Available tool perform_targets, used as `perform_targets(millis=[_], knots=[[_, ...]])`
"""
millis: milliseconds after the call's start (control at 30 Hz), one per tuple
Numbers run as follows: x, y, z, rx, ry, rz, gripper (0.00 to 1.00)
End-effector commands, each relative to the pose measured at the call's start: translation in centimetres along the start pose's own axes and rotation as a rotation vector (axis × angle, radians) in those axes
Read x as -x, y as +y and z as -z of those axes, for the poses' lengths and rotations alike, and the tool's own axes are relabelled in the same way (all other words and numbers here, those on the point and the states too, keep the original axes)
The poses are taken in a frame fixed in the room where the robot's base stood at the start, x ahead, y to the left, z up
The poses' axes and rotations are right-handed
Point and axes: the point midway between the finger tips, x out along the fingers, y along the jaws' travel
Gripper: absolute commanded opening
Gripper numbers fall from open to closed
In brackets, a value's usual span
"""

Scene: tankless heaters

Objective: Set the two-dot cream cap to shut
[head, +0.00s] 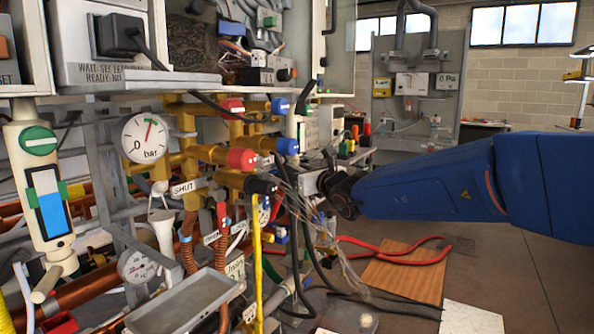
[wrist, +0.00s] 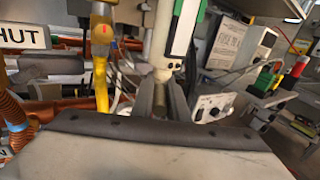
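In the wrist view, a cream fitting (wrist: 166,62) with a dark dot on its side sits under a white column with a green-and-black strip. I cannot confirm that it is the two-dot cream cap, as no second dot shows. My gripper (wrist: 161,88) points at it with two grey fingers apart, a narrow gap between them. The fitting is just beyond the fingertips; I cannot tell whether they touch it. In the head view my gripper (head: 312,182) is right of the brass valves, its fingertips hidden behind clear tubing. A SHUT label (head: 184,188) is on the brass manifold; a label ending HUT (wrist: 20,36) shows in the wrist view.
Red (head: 241,159), blue (head: 287,147) and black (head: 261,186) caps crowd the manifold beside a bar gauge (head: 147,138). A cream sight-glass column (head: 46,190) stands at left. A yellow hose (wrist: 101,60) runs left of my fingers. A grey tray (head: 185,303) is below.

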Motion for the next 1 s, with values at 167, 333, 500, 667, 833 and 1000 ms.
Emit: perform_targets(millis=[167,333,500,667,833,1000], knots=[[0.0,0.0,-0.1,0.000,-0.001,0.000,0.31],[0.0,0.0,0.0,0.000,0.000,0.000,0.31],[0.9,0.0,0.0,0.000,0.000,0.000,0.31],[3.1,0.0,0.0,0.000,0.000,0.001,0.31],[6.0,-0.1,-0.1,0.001,-0.002,0.001,0.31],[8.9,0.0,0.0,0.001,-0.001,0.001,0.31]])
